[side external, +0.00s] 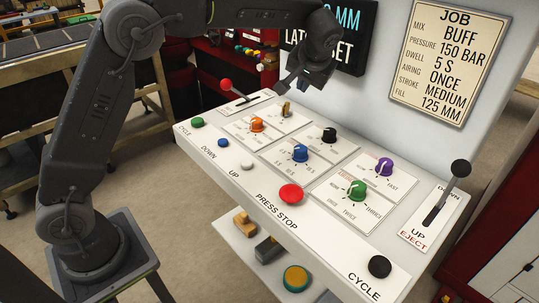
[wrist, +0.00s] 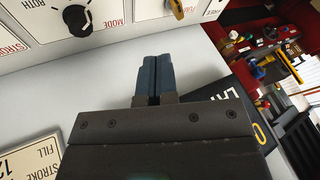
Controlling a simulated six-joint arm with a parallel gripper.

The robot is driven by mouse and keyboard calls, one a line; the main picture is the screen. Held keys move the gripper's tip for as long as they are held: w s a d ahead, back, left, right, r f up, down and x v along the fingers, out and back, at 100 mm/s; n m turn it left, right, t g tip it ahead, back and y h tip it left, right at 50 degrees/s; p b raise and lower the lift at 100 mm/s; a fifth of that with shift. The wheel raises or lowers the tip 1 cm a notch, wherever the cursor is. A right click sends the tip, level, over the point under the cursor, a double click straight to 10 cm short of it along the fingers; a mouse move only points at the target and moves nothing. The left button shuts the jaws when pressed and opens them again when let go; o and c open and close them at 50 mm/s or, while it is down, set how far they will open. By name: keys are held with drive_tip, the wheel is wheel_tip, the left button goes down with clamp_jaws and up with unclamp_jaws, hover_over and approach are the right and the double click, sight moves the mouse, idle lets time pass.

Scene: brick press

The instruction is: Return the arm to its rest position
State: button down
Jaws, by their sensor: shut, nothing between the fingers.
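My gripper (wrist: 151,76) is shut and empty in the wrist view, its two blue-grey fingers pressed together. In the side view my gripper (side external: 287,84) hangs above the far edge of the sloped control panel (side external: 225,178), close to a tan knob (side external: 286,109). I cannot tell from the side view how far it is from the knob. In the wrist view the tan knob (wrist: 177,9) and a black knob (wrist: 78,20) lie beyond the fingertips.
The panel carries orange, blue, green and purple knobs, buttons, a red-balled lever (side external: 226,86) and a black eject lever (side external: 460,169). A job board (side external: 449,55) and a dark display (side external: 358,40) stand behind. A shelf (side external: 245,250) below the panel holds several blocks.

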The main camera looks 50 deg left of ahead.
drive_tip(key=s+r+m+h, duration=0.15)
drive_tip(key=s+r, duration=0.35)
drive_tip(key=s, duration=0.5)
drive_tip(key=s+f+m+t+h, duration=0.1)
drive_tip(key=s+f+h, duration=0.1)
drive_tip(key=s, duration=1)
drive_tip(key=s+d+f+m+t+h, duration=0.1)
drive_tip(key=s+f+h, duration=0.1)
drive_tip(key=s, duration=1)
drive_tip(key=shift+d+f, duration=0.2)
drive_tip(key=shift+f, duration=0.15)
